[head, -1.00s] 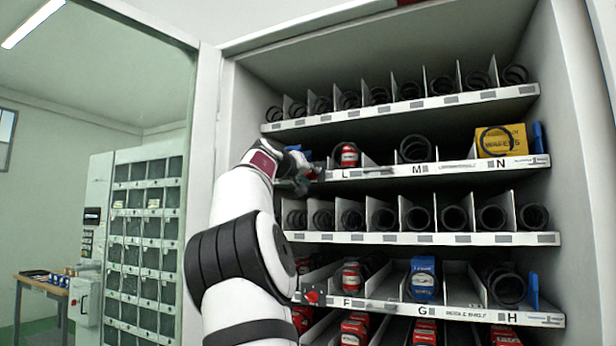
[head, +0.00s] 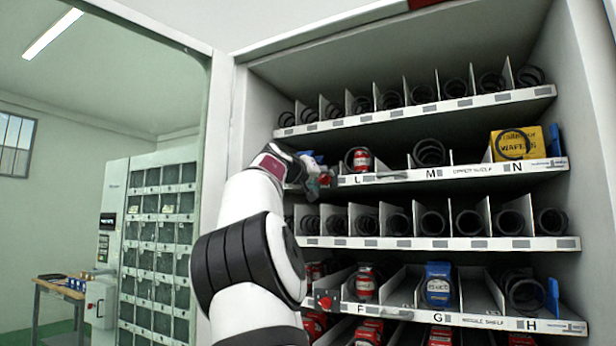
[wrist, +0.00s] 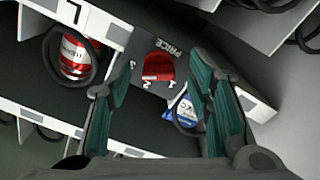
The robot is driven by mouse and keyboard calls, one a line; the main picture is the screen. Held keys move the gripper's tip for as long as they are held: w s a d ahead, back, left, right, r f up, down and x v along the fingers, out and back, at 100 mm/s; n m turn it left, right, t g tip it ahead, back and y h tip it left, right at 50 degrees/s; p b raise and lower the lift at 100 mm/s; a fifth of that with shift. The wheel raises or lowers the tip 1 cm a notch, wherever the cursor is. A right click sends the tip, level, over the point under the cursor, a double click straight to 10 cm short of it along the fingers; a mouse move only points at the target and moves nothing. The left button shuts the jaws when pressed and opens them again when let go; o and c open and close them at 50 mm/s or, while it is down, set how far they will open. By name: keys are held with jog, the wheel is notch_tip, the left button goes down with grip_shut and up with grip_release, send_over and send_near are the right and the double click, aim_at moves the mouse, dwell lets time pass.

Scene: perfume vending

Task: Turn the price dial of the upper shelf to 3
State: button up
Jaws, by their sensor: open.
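The upper shelf (head: 395,178) is the one with labels L, M and N. Its red price dial (head: 325,180) is at the shelf's left end, partly covered by my gripper (head: 318,178) in the head view. In the wrist view the red dial (wrist: 158,68) sits on a dark plate under the word PRICE, with pale numerals beside it. I cannot clearly read which numeral it points to. My gripper's two dark green fingers (wrist: 162,85) are open, one on each side of the dial. I cannot tell whether either touches it.
In the head view a red can (head: 362,160) stands in the coil by L, and a yellow wafer box (head: 513,143) is by N. Another red dial (head: 325,303) is on the lower shelf by F. The cabinet's left wall (head: 237,120) is close to my arm.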

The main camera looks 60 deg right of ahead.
jog(key=s+a, duration=0.1)
jog(key=a, duration=0.9)
jog(key=shift+a, duration=0.4)
dwell(0.4)
notch_tip(320, 180, down, 10)
jog(key=s+t+y+p, duration=0.1)
jog(key=s+y, duration=0.1)
jog(key=y, duration=0.2)
jog(key=a+f+n+t+y+p, duration=0.25)
jog(key=a+f+y, duration=0.35)
jog(key=a+f, duration=0.55)
jog(key=s+a+f+n+y+p, duration=0.1)
jog(key=s+a+f, duration=0.4)
jog(key=a, duration=0.6)
jog(key=s+a+f+n+y+p, duration=0.1)
jog(key=s+a+f+n+y, duration=0.3)
jog(key=a, duration=0.8)
jog(key=s+a+f+n+y+p, duration=0.2)
jog(key=s+a+f+n+y, duration=0.1)
jog(key=s+a+f, duration=0.4)
jog(key=s+a+g, duration=0.1)
jog(key=s+a, duration=0.2)
jog(key=a, duration=0.2)
jog(key=shift+s+a+f+n, duration=0.2)
jog(key=shift+s+f+n, duration=0.05)
jog(key=shift+f+n, duration=0.1)
